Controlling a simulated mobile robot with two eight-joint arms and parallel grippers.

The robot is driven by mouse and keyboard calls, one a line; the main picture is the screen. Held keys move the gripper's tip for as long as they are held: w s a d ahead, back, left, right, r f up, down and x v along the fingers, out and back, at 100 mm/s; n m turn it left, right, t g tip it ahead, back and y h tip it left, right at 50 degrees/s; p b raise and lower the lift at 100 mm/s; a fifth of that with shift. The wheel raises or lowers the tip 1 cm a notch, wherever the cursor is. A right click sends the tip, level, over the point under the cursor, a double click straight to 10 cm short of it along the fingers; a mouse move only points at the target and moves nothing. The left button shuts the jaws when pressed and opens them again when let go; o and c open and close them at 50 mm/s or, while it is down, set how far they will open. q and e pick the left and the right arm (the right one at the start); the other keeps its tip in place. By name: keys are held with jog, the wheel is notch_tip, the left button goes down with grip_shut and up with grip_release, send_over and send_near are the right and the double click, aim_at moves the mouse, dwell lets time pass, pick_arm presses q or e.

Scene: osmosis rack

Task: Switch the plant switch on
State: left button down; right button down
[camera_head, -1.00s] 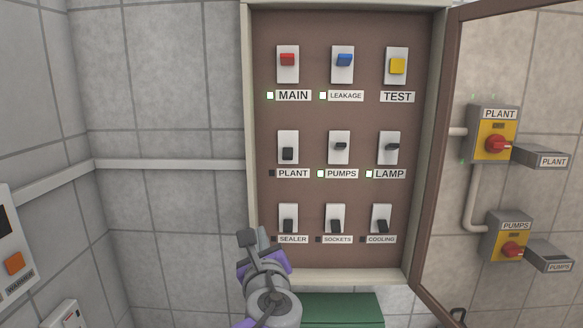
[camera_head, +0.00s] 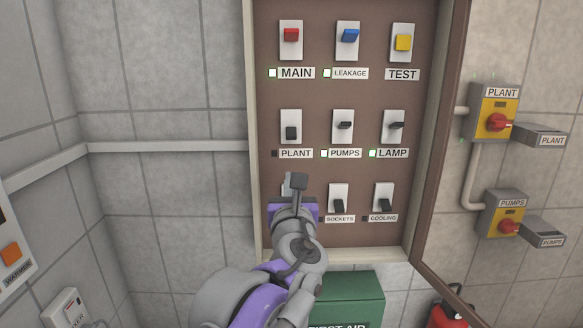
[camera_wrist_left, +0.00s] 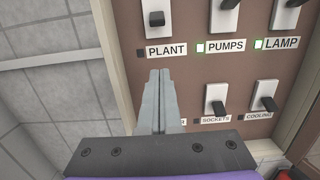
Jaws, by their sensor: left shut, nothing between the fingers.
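The plant switch (camera_head: 291,132) is a black lever on a white plate in the middle row, left column, of the open brown panel. Its lever points down and the indicator beside its PLANT label (camera_head: 295,153) is dark. It also shows in the left wrist view (camera_wrist_left: 156,18), above and slightly left of the fingertips. My left gripper (camera_head: 297,182) is in front of the panel's bottom row, below the plant switch and apart from it. Its fingers (camera_wrist_left: 160,73) are shut and empty. It hides most of the sealer switch. My right gripper is not in view.
Neighbouring pumps (camera_head: 344,125) and lamp (camera_head: 395,125) switches have lit indicators. The cabinet door (camera_head: 440,150) stands open at the right. A green first aid box (camera_head: 350,297) is below the panel. Rotary plant (camera_head: 497,122) and pumps (camera_head: 507,227) isolators are on the right wall.

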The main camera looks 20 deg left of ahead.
aim_at(291, 135)
pick_arm(q)
jog(key=x, duration=0.9)
jog(key=r, duration=0.1)
jog(key=s+r, duration=0.1)
jog(key=r, duration=0.1)
jog(key=shift+s+d+p, duration=0.2)
jog(key=shift+p, duration=0.15)
jog(key=shift+s+r, duration=0.15)
jog(key=shift+r, duration=0.15)
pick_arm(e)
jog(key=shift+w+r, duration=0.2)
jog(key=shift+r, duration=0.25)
pick_arm(q)
jog(key=shift+a, duration=0.15)
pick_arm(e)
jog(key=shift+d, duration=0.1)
